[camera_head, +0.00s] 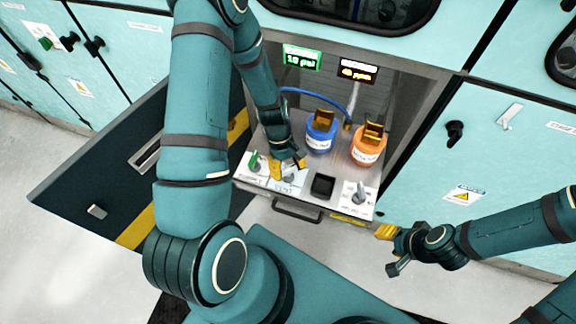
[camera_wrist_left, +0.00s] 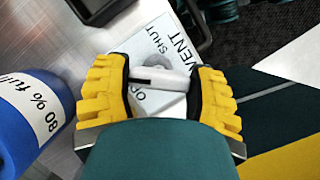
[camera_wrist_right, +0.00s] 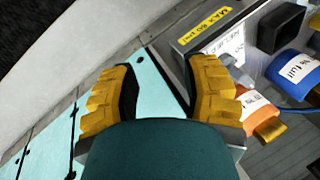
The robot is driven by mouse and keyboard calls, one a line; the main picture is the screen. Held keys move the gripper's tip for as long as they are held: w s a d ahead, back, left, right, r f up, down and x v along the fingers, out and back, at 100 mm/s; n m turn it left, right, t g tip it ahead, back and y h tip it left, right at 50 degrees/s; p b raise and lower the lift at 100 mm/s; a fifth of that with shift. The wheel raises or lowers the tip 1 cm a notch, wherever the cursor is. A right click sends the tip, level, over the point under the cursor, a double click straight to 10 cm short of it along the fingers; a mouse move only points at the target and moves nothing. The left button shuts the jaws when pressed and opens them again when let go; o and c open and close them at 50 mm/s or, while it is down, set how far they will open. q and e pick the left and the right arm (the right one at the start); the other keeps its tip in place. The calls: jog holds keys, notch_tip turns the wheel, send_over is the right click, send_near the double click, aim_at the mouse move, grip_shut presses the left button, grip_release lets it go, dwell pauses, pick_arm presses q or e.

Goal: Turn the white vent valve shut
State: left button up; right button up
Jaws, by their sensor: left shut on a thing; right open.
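The white vent valve handle (camera_wrist_left: 160,77) lies between the yellow fingers of my left gripper (camera_wrist_left: 163,90) in the left wrist view. It is above a white plate (camera_wrist_left: 165,40) lettered VENT, SHUT and a partly covered word starting OP. The handle spans between the two fingers, with a dark slot along it. My left gripper (camera_head: 288,170) is shut on this handle, and in the head view it covers most of it. My right gripper (camera_head: 388,232) is open and empty, off to the right of the cabinet's pull-out shelf; its fingers stand apart in the right wrist view (camera_wrist_right: 165,95).
A blue canister (camera_head: 320,135) and an orange canister (camera_head: 367,148) stand behind the valves. A green-handled valve (camera_head: 254,162) is left of the vent valve, and another valve (camera_head: 360,190) is right. A black square block (camera_head: 322,186) sits between. Displays (camera_head: 303,59) read 10 and 45 psi. An open door (camera_head: 110,165) is left.

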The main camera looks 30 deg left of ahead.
pick_arm(q)
jog(key=m, duration=0.2)
jog(key=m+g+y, duration=0.1)
jog(key=m, duration=0.2)
jog(key=shift+m+g, duration=0.3)
jog(key=shift+m+g+y+p, duration=0.35)
jog(key=shift+m+y, duration=0.45)
jog(key=shift+m, duration=1.2)
jog(key=o, duration=0.9)
jog(key=v, duration=1.2)
jog(key=shift+d, duration=0.1)
